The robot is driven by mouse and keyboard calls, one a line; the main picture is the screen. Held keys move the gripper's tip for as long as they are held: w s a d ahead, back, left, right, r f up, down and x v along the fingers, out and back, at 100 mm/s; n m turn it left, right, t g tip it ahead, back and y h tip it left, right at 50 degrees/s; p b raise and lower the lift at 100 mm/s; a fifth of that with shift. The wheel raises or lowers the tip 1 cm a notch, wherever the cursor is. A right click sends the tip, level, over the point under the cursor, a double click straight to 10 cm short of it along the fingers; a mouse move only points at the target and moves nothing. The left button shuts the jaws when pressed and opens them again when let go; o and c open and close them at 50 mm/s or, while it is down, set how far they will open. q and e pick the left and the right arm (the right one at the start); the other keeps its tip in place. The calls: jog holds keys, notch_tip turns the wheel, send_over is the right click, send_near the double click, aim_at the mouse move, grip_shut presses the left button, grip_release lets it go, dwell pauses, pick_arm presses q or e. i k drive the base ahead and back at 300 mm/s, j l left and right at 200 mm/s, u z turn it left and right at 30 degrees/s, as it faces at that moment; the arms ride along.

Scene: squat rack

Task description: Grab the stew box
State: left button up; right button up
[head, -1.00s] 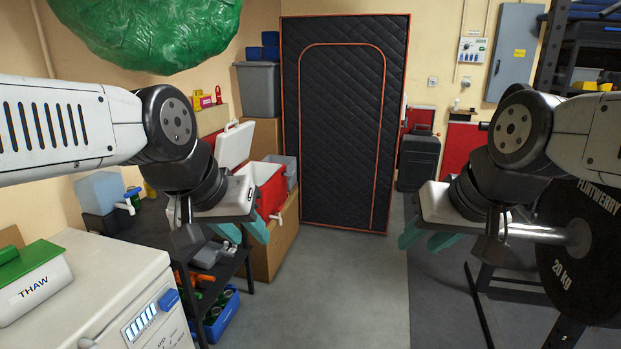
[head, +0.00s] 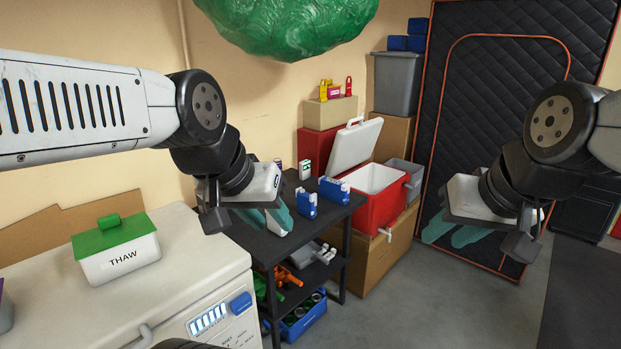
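I see no box labelled as stew. A white box with a green lid (head: 118,249) marked THAW sits on the white freezer (head: 190,258) at the lower left. My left gripper (head: 267,222) hangs in front of the black shelf table, to the right of the THAW box. Its teal fingers look apart, and a pale thing shows behind or between them; I cannot tell which. My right gripper (head: 450,234) is in the air in front of the quilted door, with its fingers apart and empty.
Blue-and-white packs (head: 306,203) stand on the black shelf table (head: 328,217). An open red cooler (head: 378,197) stands beside it on a cardboard box. A large green lump (head: 290,25) hangs overhead. The grey floor (head: 400,310) is clear at the lower right.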

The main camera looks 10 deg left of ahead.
aim_at(330, 189)
jog(key=i+u, duration=0.2)
jog(key=u, duration=0.25)
jog(key=i+u, duration=0.25)
jog(key=u, duration=0.15)
jog(key=i+u, duration=0.2)
jog(key=u, duration=0.25)
jog(key=i+l+u, duration=0.2)
jog(key=u, duration=0.25)
jog(key=l+u, duration=0.2)
jog(key=k+l+u, duration=0.2)
jog(key=l, duration=0.2)
jog(key=k+l+u, duration=0.2)
jog(key=i+l+z, duration=0.1)
jog(key=z, duration=1.8)
jog(key=i+l+u, duration=0.2)
jog(key=i+u, duration=0.2)
jog(key=i+l+u, duration=0.35)
jog(key=k+j, duration=0.05)
jog(key=k, duration=0.05)
